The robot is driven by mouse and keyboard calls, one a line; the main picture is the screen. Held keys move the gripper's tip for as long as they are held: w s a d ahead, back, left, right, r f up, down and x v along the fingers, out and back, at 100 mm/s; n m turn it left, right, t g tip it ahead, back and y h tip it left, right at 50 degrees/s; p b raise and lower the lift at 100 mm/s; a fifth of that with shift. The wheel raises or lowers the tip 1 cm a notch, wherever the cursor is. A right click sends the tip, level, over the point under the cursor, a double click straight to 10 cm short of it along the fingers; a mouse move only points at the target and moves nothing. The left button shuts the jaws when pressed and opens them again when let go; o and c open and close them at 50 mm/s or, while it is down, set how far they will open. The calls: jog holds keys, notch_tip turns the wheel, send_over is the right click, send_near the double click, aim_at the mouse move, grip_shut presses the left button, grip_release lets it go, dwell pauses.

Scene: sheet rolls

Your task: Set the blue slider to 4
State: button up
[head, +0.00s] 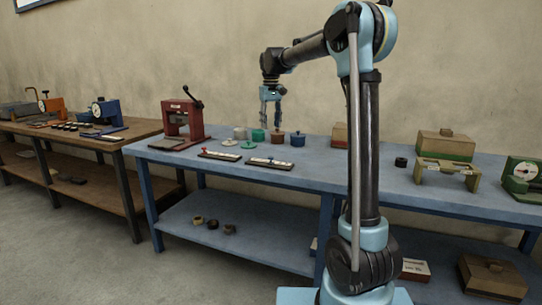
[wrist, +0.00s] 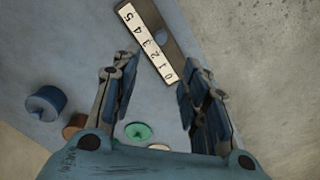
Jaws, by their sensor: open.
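The blue slider (head: 270,163) is a long strip lying near the front edge of the blue table. In the wrist view its pale scale (wrist: 147,44) carries the numbers 0 to 5. A blue-grey knob (wrist: 160,37) stands in the dark track beside the scale, roughly level with 2 to 3; the angle makes the exact value hard to tell. My gripper (head: 270,122) hangs above the table, behind the slider in the head view. In the wrist view my gripper (wrist: 161,65) is open and empty, its fingers apart, with the 0 end of the scale between the tips.
Another slider with a red knob (head: 206,151) lies to the left. Several small pots and discs, including a green disc (wrist: 138,132) and a blue cylinder (wrist: 45,103), stand nearby. A red press (head: 182,121) stands further left. The blue table (head: 330,165) has free room right of the slider.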

aim_at(271, 160)
notch_tip(271, 160, down, 14)
jog(key=shift+f, duration=0.1)
dwell(0.4)
